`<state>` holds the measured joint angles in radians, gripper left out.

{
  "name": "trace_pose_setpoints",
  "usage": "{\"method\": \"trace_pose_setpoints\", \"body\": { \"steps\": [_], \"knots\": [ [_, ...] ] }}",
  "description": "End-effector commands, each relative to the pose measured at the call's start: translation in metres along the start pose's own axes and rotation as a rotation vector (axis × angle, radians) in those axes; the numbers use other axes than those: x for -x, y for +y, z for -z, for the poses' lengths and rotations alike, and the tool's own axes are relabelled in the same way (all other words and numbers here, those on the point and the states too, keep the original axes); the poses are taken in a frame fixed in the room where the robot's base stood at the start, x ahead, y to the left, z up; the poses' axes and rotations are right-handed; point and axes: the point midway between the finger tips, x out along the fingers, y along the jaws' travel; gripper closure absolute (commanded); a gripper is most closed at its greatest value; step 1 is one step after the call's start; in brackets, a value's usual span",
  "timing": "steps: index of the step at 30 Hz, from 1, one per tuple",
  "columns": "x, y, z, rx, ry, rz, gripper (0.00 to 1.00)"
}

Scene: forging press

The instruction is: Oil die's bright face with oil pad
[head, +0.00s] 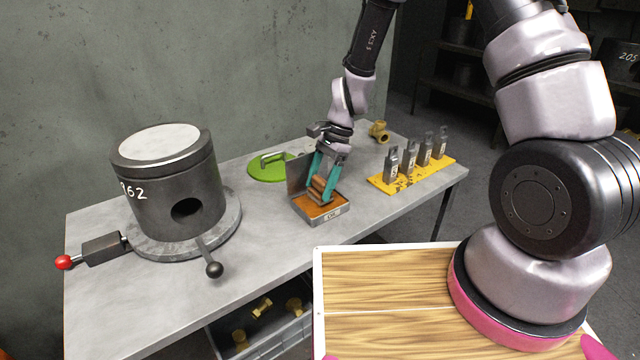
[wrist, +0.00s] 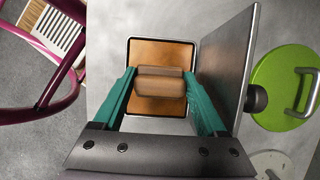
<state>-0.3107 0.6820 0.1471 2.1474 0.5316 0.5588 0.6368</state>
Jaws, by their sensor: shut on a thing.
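The die (head: 165,185) is a dark cylinder on a round grey base at the left of the table. Its bright face (head: 160,142) is the pale round top, facing up with nothing on it. My gripper (head: 325,185) is shut on the oil pad (wrist: 160,82), a tan block between the teal fingers. The pad is at the open tin (head: 335,211), over its orange-brown inside; I cannot tell whether they touch. The tin's raised lid (wrist: 224,65) stands beside the right finger in the wrist view. The fingers partly hide the pad in the head view.
A green disc with a handle (head: 268,167) lies behind the tin. A yellow board (head: 412,178) with several dark upright blocks and a brass fitting (head: 378,131) are to the right. Levers with red (head: 64,262) and black knobs (head: 214,270) stick out near the die.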

Motion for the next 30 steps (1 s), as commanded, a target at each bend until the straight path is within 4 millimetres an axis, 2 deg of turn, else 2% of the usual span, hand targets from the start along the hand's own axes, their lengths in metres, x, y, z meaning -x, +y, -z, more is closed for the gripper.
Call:
{"method": "trace_pose_setpoints", "body": {
  "steps": [30],
  "knots": [
    [-0.0091,-0.0004,0.0038,0.0,0.0,0.001,0.7]
  ]
}}
